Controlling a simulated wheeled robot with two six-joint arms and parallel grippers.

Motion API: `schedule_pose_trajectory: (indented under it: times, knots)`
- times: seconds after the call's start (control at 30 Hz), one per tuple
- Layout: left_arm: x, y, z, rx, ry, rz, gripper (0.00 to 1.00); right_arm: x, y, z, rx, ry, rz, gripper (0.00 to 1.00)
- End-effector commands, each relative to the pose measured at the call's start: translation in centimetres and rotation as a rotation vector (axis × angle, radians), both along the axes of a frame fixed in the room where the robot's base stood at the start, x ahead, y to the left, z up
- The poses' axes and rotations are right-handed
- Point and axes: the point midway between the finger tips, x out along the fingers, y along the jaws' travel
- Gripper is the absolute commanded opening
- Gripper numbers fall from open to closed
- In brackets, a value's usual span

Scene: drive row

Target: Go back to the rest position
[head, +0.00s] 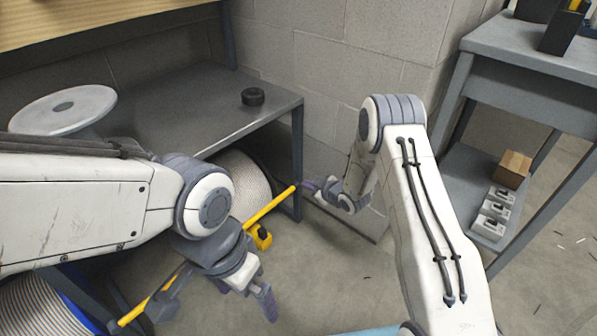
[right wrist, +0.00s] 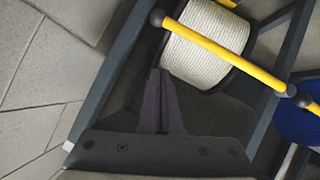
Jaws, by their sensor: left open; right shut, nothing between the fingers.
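My left gripper (head: 215,300) is open in the head view, with its fingers spread and pointing down over the lower left. Nothing shows between them. My right gripper (head: 312,187) is shut and empty, close to the upper right end of a yellow bar (head: 268,208). In the right wrist view the closed fingers (right wrist: 162,75) point up beside the black end knob of the yellow bar (right wrist: 215,45), and I cannot tell whether they touch it. The left gripper and wrist hide the middle of the bar in the head view.
Behind the bar, cable reels (head: 245,178) sit under a grey bench (head: 190,105) carrying a black roll (head: 253,96) and a pale spool (head: 62,108). At right stands a grey shelf (head: 520,50) with a cardboard box (head: 513,168) below. Floor between is mostly clear.

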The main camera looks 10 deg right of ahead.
Motion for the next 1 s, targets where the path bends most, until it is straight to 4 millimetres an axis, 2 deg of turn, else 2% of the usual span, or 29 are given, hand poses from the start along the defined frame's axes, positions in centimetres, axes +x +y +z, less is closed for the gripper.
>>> schedule_pose_trajectory:
  times: [0.17, 0.27, 0.37, 0.47, 0.57, 0.67, 0.77, 0.8, 0.9, 1.0]
  knots:
    - [0.0, 0.0, 0.1, 0.000, 0.000, 0.000, 1.00, -0.2, -0.1, 0.3, -0.002, 0.003, 0.000, 0.00]
    - [0.0, 0.0, 0.1, 0.000, 0.000, 0.000, 1.00, -0.2, 0.7, 1.6, -0.016, 0.024, -0.006, 0.00]
    - [0.0, 0.0, 0.1, 0.000, 0.000, 0.000, 1.00, -0.9, 2.3, 4.2, -0.050, 0.082, -0.026, 0.00]
    - [0.0, 0.0, 0.1, 0.000, 0.000, 0.000, 1.00, -3.1, 4.4, 7.7, -0.090, 0.173, -0.062, 0.00]
    - [0.0, 0.0, 0.1, 0.000, 0.000, 0.000, 1.00, -6.7, 6.4, 11.0, -0.121, 0.279, -0.105, 0.00]
    - [0.0, 0.0, 0.1, 0.000, 0.000, 0.000, 1.00, -11.5, 7.9, 14.0, -0.144, 0.389, -0.145, 0.00]
    - [0.0, 0.0, 0.1, 0.000, 0.000, 0.000, 1.00, -17.2, 9.0, 16.6, -0.161, 0.503, -0.180, 0.00]
    - [0.0, 0.0, 0.1, 0.000, 0.000, 0.000, 1.00, -19.7, 9.2, 17.5, -0.167, 0.549, -0.191, 0.00]
    - [0.0, 0.0, 0.1, 0.000, 0.000, 0.000, 1.00, -25.8, 9.4, 19.2, -0.182, 0.661, -0.212, 0.00]
    - [0.0, 0.0, 0.1, 0.000, 0.000, 0.000, 1.00, -31.0, 9.2, 20.4, -0.196, 0.758, -0.222, 0.00]
